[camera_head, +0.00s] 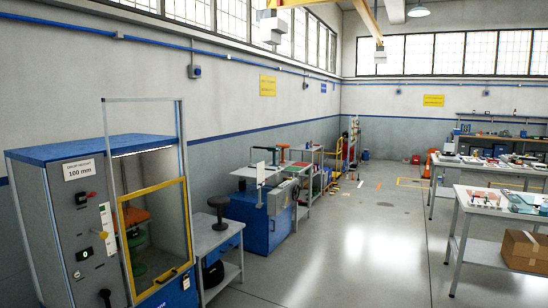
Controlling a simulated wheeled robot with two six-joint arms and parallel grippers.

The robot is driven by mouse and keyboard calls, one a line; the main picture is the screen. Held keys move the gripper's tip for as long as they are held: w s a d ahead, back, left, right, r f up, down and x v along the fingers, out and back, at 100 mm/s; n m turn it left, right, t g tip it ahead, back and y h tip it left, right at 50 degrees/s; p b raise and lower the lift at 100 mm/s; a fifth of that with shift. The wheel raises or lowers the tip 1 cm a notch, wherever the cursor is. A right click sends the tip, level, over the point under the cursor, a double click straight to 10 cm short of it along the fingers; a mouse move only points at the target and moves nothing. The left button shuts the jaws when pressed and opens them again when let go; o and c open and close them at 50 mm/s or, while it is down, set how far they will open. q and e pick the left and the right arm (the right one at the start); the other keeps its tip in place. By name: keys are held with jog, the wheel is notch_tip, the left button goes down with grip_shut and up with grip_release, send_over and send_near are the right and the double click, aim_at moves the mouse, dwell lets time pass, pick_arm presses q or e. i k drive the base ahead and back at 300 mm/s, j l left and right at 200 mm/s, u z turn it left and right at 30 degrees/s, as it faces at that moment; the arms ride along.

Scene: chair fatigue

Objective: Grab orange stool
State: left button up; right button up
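An orange stool seat (133,217) shows inside the grey and blue test cabinet (75,190) at the left of the head view. It sits behind the cabinet's yellow-framed front (158,238). Green parts (137,240) show just below the orange seat; I cannot tell whether they belong to the stool or the machine. The frame partly hides the stool. Neither of my grippers shows in this view.
Workbenches line the left wall. Tables with a cardboard box (524,250) stand at the right. The aisle floor (370,250) is clear.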

aim_at(283, 154)
jog(key=i+l+z, duration=0.35)
jog(key=i, duration=0.7)
jog(key=i+z, duration=0.4)
jog(key=i, duration=0.7)
jog(key=i+u, duration=0.1)
jog(key=i, duration=0.8)
jog(key=i+l+u, duration=0.1)
jog(key=i, duration=0.85)
jog(key=i+j+u, duration=0.1)
jog(key=i+u, duration=0.15)
jog(key=i, duration=0.4)
jog(key=i+u, duration=0.2)
jog(key=i, duration=0.45)
jog(key=i+l+u, duration=0.25)
jog(key=i, duration=1.05)
jog(key=i+z, duration=0.15)
jog(key=i, duration=0.55)
jog(key=i+j, duration=0.15)
jog(key=i, duration=0.55)
jog(key=i+z, duration=0.4)
jog(key=i, duration=0.85)
jog(key=i+u, duration=0.3)
jog(key=i+l+u, duration=0.1)
jog(key=i+u, duration=0.25)
jog(key=i, duration=0.1)
